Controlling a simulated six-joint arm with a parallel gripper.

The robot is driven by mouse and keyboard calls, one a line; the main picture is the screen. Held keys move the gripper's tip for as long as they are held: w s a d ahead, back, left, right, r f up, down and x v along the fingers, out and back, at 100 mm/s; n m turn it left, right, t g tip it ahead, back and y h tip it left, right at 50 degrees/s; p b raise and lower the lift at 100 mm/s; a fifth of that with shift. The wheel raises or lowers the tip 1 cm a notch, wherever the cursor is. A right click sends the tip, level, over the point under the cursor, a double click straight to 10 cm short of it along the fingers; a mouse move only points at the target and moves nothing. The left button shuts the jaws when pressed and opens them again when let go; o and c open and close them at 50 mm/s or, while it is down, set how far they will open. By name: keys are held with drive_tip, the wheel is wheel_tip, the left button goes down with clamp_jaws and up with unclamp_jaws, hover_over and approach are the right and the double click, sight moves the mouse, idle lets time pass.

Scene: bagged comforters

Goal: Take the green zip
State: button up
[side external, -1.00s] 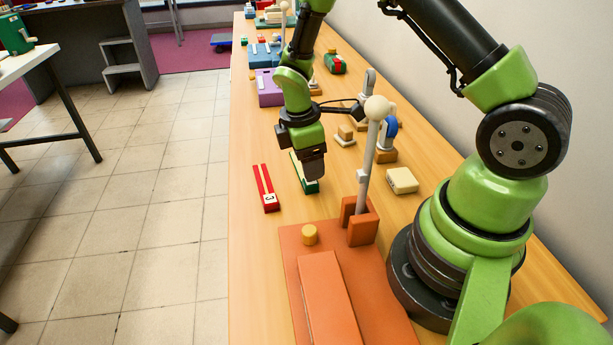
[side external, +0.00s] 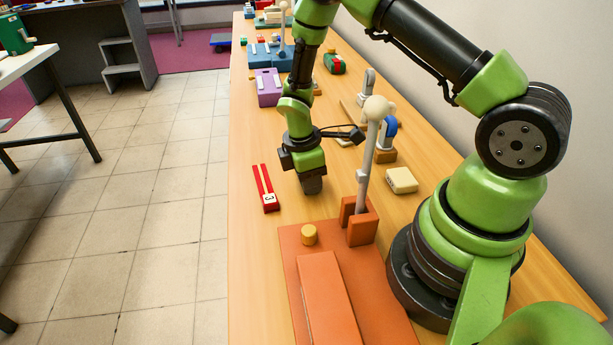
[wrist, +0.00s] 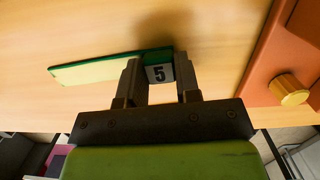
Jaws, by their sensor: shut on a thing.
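The green zip (wrist: 95,68) is a long green piece with a cream strip and a white tile marked 5 at one end. In the wrist view, the tile end lies between the two fingers of my gripper (wrist: 158,78), which is shut on it. The strip runs out to the left over the table. In the side view my gripper (side external: 313,188) points down low over the table and hides the zip. I cannot tell whether the zip touches the table.
A red zip (side external: 265,188) marked 3 lies left of my gripper. An orange base (side external: 296,262) with a yellow knob (side external: 309,235) and an upright grey lever (side external: 363,165) stands in front. A cream block (side external: 402,180) is to the right. A purple box (side external: 267,87) sits further back.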

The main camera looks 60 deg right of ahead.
drive_tip(key=shift+r, duration=0.1)
wheel_tip(320, 180, up, 10)
idle(0.5)
idle(0.4)
